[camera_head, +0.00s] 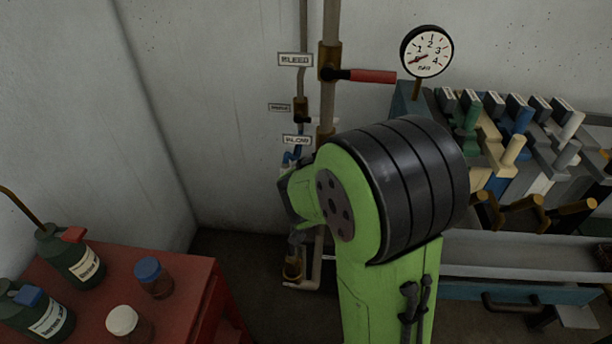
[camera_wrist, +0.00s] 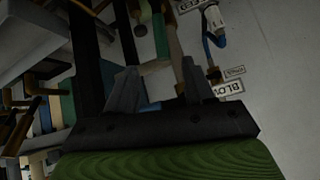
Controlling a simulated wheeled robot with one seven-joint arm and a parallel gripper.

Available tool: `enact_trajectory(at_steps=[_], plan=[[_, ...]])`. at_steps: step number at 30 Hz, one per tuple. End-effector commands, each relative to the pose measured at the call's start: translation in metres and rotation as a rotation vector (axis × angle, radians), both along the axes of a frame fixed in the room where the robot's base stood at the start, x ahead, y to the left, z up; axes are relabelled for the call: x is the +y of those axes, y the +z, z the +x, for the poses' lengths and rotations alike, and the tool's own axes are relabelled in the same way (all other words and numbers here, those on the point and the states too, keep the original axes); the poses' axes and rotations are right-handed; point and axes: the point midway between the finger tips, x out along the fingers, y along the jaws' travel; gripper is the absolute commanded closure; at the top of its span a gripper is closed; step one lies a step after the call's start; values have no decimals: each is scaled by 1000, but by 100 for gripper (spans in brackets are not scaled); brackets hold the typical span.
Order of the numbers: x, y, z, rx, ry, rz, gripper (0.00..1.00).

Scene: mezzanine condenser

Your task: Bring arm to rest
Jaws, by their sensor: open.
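My green arm with its black ribbed joint (camera_head: 400,190) fills the middle of the head view. It is raised and bent in front of the pipes, and my fingers are hidden behind it there. In the wrist view my gripper (camera_wrist: 157,82) shows two grey fingers standing apart on a dark palm. Nothing is seen held between them. Pipework and a valve lie beyond the fingers, with the picture turned nearly upside down.
A vertical pipe carries a red-handled valve (camera_head: 365,76) beside a BLEED label (camera_head: 295,60). A pressure gauge (camera_head: 427,52) stands right of it. A rack of coloured-handled tools (camera_head: 510,140) is at right. A red cabinet (camera_head: 190,275) with bottles (camera_head: 85,262) and jars (camera_head: 153,277) is at lower left.

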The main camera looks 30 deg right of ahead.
Motion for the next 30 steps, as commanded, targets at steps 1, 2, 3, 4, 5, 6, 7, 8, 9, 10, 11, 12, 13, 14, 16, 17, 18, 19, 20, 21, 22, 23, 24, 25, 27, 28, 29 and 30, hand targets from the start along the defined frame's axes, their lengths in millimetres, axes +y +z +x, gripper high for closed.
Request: enact_trajectory(at_steps=[1,2,3,4,5,6,7,8,9,10,11,12,13,14,16,17,18,19,20,21,22,23,24,25,27,28,29,30], plan=[[0,0,0,0,0,0,47],[0,0,0,0,0,0,47],[0,0,0,0,0,0,47],[0,0,0,0,0,0,47],[0,1,0,1,2,1,47],[2,4,-2,3,7,2,47],[4,8,-4,5,17,4,47],[8,14,-9,14,29,9,47],[15,24,-17,27,59,18,47],[22,33,-25,43,88,24,47],[30,42,-35,60,124,31,47],[42,55,-51,86,182,40,47],[52,63,-63,108,232,45,47],[61,71,-77,128,284,48,47],[83,87,-111,175,420,46,47],[92,92,-126,194,480,42,47],[102,98,-145,218,556,31,47],[108,100,-158,236,610,24,47],[114,103,-170,249,658,13,47],[119,105,-184,266,712,1,47],[123,105,-192,277,746,-7,47],[125,105,-199,286,771,-14,47],[127,105,-205,295,796,-20,47],[128,105,-208,301,807,-22,47],[129,105,-210,306,817,-25,47],[129,105,-210,306,817,-25,47],[129,105,-209,307,816,-24,47],[129,105,-209,306,815,-24,47]])
